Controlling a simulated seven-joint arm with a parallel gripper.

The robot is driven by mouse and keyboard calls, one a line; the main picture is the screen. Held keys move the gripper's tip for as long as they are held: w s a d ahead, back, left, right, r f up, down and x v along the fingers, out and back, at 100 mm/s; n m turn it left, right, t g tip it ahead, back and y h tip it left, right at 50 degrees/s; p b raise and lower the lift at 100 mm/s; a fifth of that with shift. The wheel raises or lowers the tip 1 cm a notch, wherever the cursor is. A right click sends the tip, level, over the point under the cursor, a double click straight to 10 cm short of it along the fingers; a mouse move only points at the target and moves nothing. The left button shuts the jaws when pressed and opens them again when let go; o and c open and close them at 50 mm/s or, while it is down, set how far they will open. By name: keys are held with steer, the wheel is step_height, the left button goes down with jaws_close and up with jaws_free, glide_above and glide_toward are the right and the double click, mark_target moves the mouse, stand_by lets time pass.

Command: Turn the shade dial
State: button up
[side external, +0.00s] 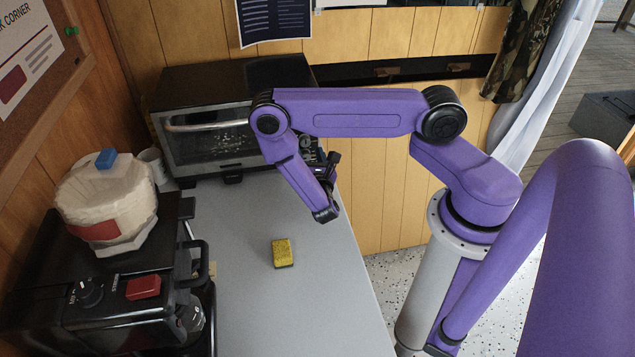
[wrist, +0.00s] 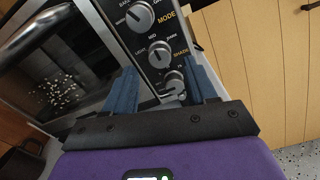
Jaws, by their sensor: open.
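The toaster oven (side external: 205,137) stands at the back of the counter, its control panel at its right end. In the wrist view the shade dial (wrist: 160,54) is a round grey knob marked LIGHT, MID and DARK, with the word SHADE beside it. The mode dial (wrist: 138,15) is above it and another dial (wrist: 174,82) below it. My gripper (wrist: 160,72) is open and empty, its blue fingers spread on either side of the lower part of the panel. I cannot tell any contact. In the side view my gripper (side external: 332,162) is beside the panel, which my arm partly hides.
A yellow sponge (side external: 283,253) lies on the grey counter (side external: 250,215), which is otherwise clear in the middle. Wooden panelling (side external: 390,190) is behind the arm.

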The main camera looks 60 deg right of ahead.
steer(key=v, duration=1.4)
steer(key=s+a+r+m+g+y, duration=0.2)
steer(key=s+r+m+g+y, duration=0.3)
steer(key=s+r, duration=0.3)
steer(key=s+a+r+m+g+y, duration=0.2)
steer(key=s+r+m+g+y, duration=0.4)
steer(key=r, duration=0.6)
steer(key=shift+s+a+r+g+y, duration=0.3)
steer(key=shift+s+a+g+y, duration=0.1)
steer(key=shift+s+g+y, duration=0.55)
